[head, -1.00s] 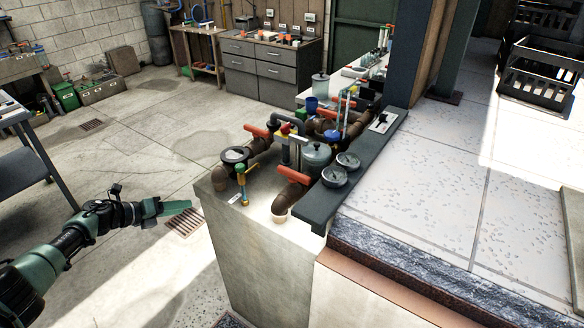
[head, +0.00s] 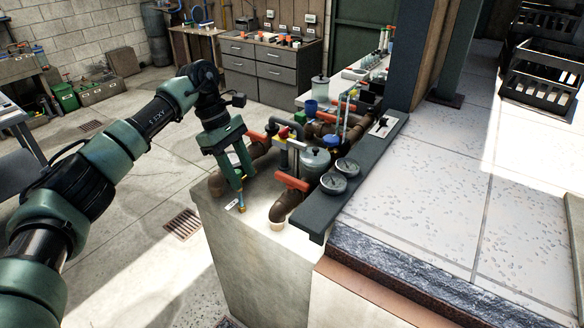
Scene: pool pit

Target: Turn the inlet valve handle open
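The pipework stands on the pale concrete block (head: 240,250). It has red-orange handles: one at the back left (head: 257,135) and one at the front (head: 292,181), both on brown pipes. I cannot tell from any label which is the inlet valve handle. My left gripper (head: 238,178) points down over the block's left end, at the brown pipe beside the back-left handle. Its fingers look apart, with a small yellow and brass fitting (head: 241,206) showing between and below them. I cannot tell whether they touch it. The gripper hides the round black-rimmed part there. My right gripper is out of view.
Two round gauges (head: 340,176) sit on the dark ledge (head: 316,217) right of the pipes. A grey pot (head: 314,163) stands close to the front handle. The raised tiled floor is at right. The concrete floor at left is open, with a drain grate (head: 183,223).

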